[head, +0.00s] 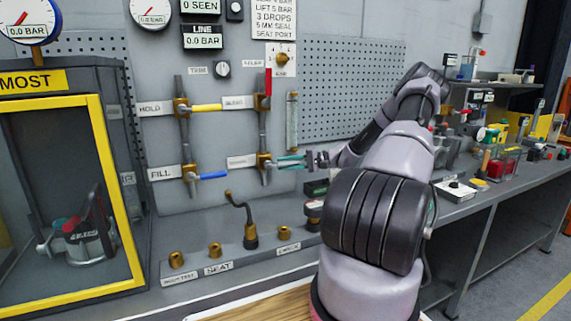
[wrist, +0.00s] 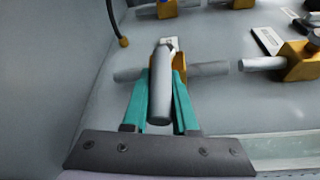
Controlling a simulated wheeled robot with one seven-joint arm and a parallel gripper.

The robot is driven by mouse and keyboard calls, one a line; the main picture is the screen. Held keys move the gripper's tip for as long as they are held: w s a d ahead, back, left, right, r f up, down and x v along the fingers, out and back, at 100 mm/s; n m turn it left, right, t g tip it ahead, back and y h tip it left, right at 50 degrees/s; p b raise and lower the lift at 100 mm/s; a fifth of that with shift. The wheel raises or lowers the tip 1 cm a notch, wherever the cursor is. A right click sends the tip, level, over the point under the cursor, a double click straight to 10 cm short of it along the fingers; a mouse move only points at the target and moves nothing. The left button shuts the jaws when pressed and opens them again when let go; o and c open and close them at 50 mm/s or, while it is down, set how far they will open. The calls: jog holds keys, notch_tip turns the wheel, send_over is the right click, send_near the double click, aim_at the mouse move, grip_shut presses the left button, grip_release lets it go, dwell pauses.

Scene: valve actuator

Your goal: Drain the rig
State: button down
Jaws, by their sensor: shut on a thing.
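My gripper (head: 292,162) is at the lower right valve (head: 264,163) on the wall panel. In the wrist view its teal fingers (wrist: 160,112) are shut on a grey lever handle (wrist: 160,92) that points toward the camera. A brass valve body (wrist: 180,68) on a grey horizontal pipe sits behind the lever. In the head view the fingers hide most of this lever. The line display (head: 203,42) reads 0.0 bar. The label left of this valve is too blurred to read.
Other valves carry a yellow lever (head: 207,108), a blue lever (head: 213,176) and an upright red lever (head: 268,82). A clear tube (head: 292,120) stands right of the valves. A fitting rail (head: 215,268) lies below. A yellow-framed cabinet (head: 68,200) stands left, a cluttered bench (head: 470,210) right.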

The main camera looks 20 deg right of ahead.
jog(key=shift+f, duration=0.1)
dwell(0.3)
jog(key=c, duration=0.7)
grip_release()
jog(key=v, duration=1)
jog(key=shift+s+d, duration=0.25)
jog(key=shift+d, duration=0.1)
